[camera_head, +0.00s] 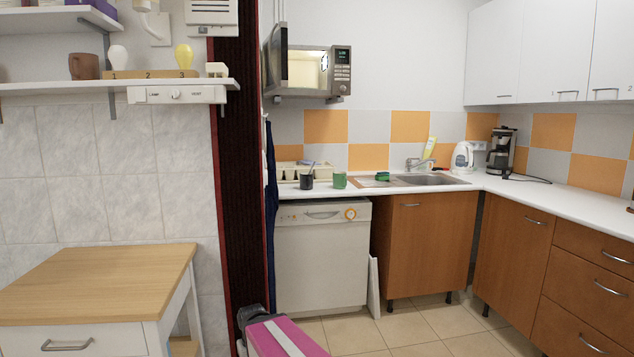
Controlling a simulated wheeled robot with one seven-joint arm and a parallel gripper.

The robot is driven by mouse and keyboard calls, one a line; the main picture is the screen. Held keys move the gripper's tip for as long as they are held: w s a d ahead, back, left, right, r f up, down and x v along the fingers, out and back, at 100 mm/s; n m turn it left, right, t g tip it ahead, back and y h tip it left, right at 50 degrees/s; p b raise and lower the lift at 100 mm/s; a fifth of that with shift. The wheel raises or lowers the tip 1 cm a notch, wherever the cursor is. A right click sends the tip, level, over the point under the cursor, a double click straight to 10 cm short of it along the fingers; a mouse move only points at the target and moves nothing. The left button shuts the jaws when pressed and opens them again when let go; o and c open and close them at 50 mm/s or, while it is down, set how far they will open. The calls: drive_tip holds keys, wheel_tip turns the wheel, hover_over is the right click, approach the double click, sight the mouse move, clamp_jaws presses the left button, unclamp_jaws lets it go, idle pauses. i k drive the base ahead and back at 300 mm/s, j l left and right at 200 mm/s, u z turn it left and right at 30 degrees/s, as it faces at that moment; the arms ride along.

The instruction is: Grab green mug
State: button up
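The green mug (340,180) stands upright on the white counter, above the right part of the white dishwasher. A dark mug (306,182) stands a little to its left, apart from it. A small green item (382,177) lies to its right by the sink. My gripper is not in view.
A dish rack (290,172) stands behind the dark mug. The sink (432,180) is to the right, and a microwave (318,72) hangs above. A wood-topped cabinet (95,280) stands at the left. A pink object (285,338) with a pale stripe is at bottom centre.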

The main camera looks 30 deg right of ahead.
sight(339, 177)
drive_tip(key=i+l+u, duration=0.2)
drive_tip(key=l, duration=0.5)
drive_tip(key=i+l+u, duration=0.2)
drive_tip(key=l, duration=0.5)
drive_tip(key=l+u, duration=0.2)
drive_tip(key=l, duration=0.5)
